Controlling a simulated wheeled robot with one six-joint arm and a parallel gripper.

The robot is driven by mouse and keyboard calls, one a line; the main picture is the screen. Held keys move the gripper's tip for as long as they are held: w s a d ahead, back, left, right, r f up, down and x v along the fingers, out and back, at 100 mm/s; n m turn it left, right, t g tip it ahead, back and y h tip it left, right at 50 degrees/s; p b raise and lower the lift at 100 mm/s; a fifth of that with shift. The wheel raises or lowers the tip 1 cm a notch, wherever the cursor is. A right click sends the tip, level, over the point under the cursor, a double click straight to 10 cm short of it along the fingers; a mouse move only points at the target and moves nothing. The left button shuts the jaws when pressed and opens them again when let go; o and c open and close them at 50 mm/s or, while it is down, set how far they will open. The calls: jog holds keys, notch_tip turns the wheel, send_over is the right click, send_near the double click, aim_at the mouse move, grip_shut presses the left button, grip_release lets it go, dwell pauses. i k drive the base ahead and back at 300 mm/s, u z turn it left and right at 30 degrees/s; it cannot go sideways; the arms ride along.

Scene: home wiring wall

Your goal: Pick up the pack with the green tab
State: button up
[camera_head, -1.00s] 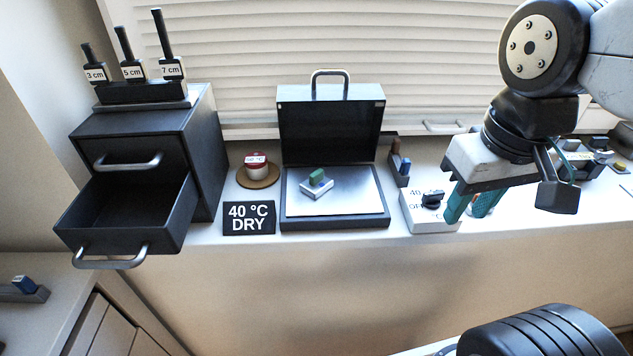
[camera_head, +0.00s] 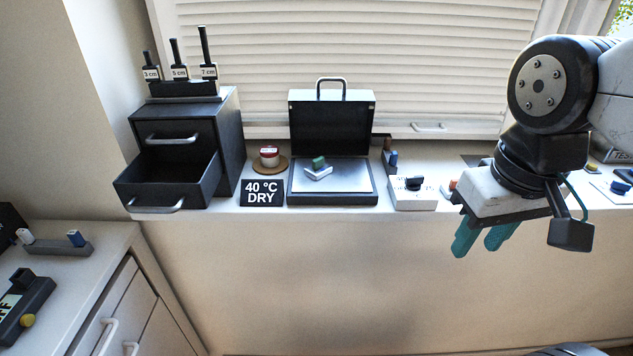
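My gripper (camera_head: 482,240) hangs in front of the sill to the right of the box, well apart from the pack. Its two teal fingers point down, with a gap between them and nothing visible in it.
A black drawer cabinet (camera_head: 225,150) with its lower drawer (camera_head: 160,185) pulled out stands at left. A "40 °C DRY" sign (camera_head: 262,193), a red-topped jar (camera_head: 269,155) and a white dial box (camera_head: 413,195) flank the open box. A side counter (camera_head: 95,260) is at lower left.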

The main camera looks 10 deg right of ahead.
aim_at(318, 169)
jog(key=u, duration=0.4)
jog(key=i, duration=0.45)
jog(key=u, duration=0.9)
